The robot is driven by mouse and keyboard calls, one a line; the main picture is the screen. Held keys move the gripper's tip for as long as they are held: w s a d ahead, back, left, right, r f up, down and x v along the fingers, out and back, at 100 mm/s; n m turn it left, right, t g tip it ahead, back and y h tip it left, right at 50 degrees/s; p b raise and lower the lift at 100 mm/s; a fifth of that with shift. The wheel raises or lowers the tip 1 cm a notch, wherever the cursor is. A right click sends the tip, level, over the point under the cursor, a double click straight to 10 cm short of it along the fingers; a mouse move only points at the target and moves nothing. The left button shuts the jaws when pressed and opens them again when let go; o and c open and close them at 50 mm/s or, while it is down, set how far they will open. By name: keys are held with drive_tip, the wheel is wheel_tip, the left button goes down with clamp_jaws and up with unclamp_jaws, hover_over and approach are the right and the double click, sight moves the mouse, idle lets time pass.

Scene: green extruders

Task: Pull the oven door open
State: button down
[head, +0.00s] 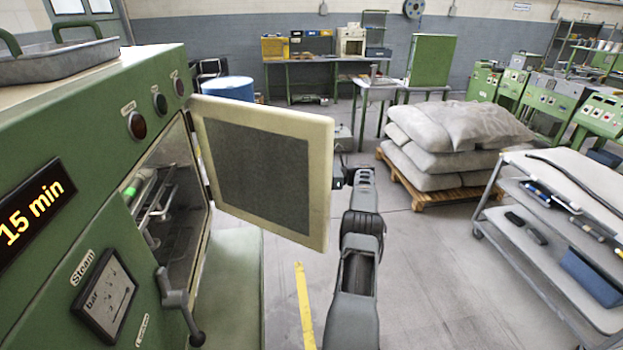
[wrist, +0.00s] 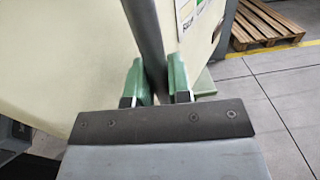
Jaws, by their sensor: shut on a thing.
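The green oven (head: 105,180) stands at the left in the head view. Its cream door (head: 322,160) with a dark mesh window is swung well open, showing metal racks inside the chamber (head: 165,205). My arm reaches to the far side of the door, near its free edge. The head view hides my fingertips behind the door. In the wrist view my gripper (wrist: 160,85) has its green fingers shut around a dark upright bar, the door handle (wrist: 149,40), in front of the cream door face (wrist: 70,60).
A metal tray (head: 60,60) lies on top of the oven. A grey shelf cart (head: 560,210) stands at the right. Sacks (head: 450,140) lie on a wooden pallet (head: 440,197) beyond my arm. The floor between the door and the cart is clear.

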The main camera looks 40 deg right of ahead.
sight(320, 166)
drive_tip(key=shift+w+a+r, duration=0.1)
drive_tip(key=c, duration=1.3)
unclamp_jaws()
drive_tip(key=shift+w+a, duration=0.15)
drive_tip(key=shift+o, duration=1)
drive_tip(key=shift+s+d, duration=0.2)
drive_tip(key=shift+d, duration=0.05)
drive_tip(key=s+a+r+b, duration=0.1)
drive_tip(key=s+a+r, duration=0.1)
drive_tip(key=s+r, duration=0.2)
drive_tip(key=s+a+r+b, duration=0.2)
drive_tip(key=s+a+r, duration=0.1)
drive_tip(key=r, duration=0.1)
drive_tip(key=s+a+r+b, duration=0.1)
drive_tip(key=s+a+r, duration=0.2)
drive_tip(key=s+r, duration=0.1)
drive_tip(key=shift+s+r, duration=0.3)
drive_tip(key=shift+r, duration=0.15)
